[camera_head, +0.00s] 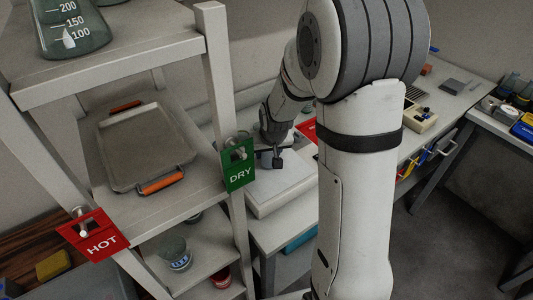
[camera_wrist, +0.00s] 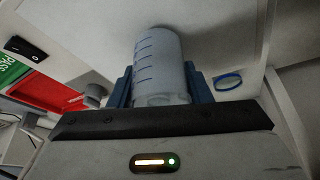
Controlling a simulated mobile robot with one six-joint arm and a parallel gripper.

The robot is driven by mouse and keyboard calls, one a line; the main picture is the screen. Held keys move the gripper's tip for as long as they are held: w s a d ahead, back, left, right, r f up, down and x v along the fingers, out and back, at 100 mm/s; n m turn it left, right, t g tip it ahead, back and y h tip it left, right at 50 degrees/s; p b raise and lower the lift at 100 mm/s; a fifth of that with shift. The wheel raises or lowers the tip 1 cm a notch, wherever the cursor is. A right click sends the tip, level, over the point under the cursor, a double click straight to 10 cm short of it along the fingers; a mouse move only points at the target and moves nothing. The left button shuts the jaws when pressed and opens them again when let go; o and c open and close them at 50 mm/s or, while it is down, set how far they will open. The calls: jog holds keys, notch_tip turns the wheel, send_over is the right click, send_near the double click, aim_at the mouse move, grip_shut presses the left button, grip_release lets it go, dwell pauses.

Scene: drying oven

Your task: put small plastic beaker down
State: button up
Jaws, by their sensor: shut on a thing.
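The small plastic beaker (camera_wrist: 158,62) is whitish and translucent with dark graduation marks. In the wrist view it stands between the two blue fingers of my gripper (camera_wrist: 160,88), which is shut on it. Its far end lies against a pale surface in the picture; I cannot tell whether it touches. In the head view my gripper (camera_head: 277,160) is over the top of a low white box (camera_head: 283,190), right of the shelf rack. The beaker cannot be made out there.
The shelf rack (camera_head: 215,75) stands close on the left, with a green DRY sign (camera_head: 238,176) and a red HOT sign (camera_head: 90,236). A tray (camera_head: 140,148) with orange handles lies on its shelf. A blue ring (camera_wrist: 228,81) shows right of the beaker.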

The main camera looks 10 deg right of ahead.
jog(key=shift+f, duration=0.65)
jog(key=shift+f, duration=0.1)
jog(key=o, duration=1)
jog(key=shift+c, duration=0.2)
